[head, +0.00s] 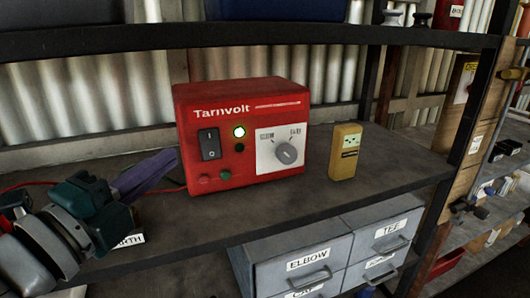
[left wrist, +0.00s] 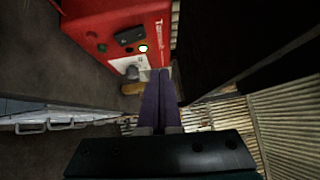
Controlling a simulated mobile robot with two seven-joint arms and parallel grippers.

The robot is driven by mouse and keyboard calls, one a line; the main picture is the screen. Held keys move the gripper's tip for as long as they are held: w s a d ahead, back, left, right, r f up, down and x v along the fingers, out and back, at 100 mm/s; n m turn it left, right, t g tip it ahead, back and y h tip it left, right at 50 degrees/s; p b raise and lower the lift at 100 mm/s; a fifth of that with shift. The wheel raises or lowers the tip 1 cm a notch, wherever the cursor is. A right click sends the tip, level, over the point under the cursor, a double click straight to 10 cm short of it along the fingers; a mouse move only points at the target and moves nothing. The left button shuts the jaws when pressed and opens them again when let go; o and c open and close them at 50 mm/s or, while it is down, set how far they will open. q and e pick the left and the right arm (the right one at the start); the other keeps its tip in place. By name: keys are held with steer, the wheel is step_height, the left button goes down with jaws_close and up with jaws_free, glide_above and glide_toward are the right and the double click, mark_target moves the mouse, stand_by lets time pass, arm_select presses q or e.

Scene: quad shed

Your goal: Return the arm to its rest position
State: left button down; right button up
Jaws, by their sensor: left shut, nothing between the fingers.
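My left gripper (head: 148,172) comes in from the left over the shelf, its purple fingers shut with nothing between them. The fingers also show in the left wrist view (left wrist: 161,100), pressed together. They are to the left of a red Tarnvolt box (head: 243,135), which stands upright on the shelf. The box has a lit green lamp, a black switch and a grey knob on a white panel. It also shows in the left wrist view (left wrist: 115,32), to the upper left of the fingers. My right gripper is not in view.
A yellow device (head: 345,152) stands on the shelf (head: 300,198) right of the box. Grey labelled drawers (head: 305,264) sit below. A dark upper shelf (head: 230,36) spans above, and a black post (head: 470,130) rises at the right. A red cable (head: 30,184) lies at the left.

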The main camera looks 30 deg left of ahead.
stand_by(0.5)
arm_select(q)
steer(key=s+d+f+n+g+h+p, duration=0.1)
steer(key=s+d+n+g+p, duration=0.3)
steer(key=s+d+n+g, duration=0.35)
steer(key=s+d+f+n+g+h+p, duration=0.1)
steer(key=s+d+n+g+p, duration=0.3)
steer(key=s+n+g, duration=0.5)
step_height(320, 180, up, 37)
steer(key=t+p, duration=0.1)
steer(key=p, duration=3.6)
steer(key=shift+s+a+p, duration=0.15)
steer(key=shift+s+p, duration=0.15)
steer(key=shift+s, duration=0.05)
steer(key=shift+m, duration=0.25)
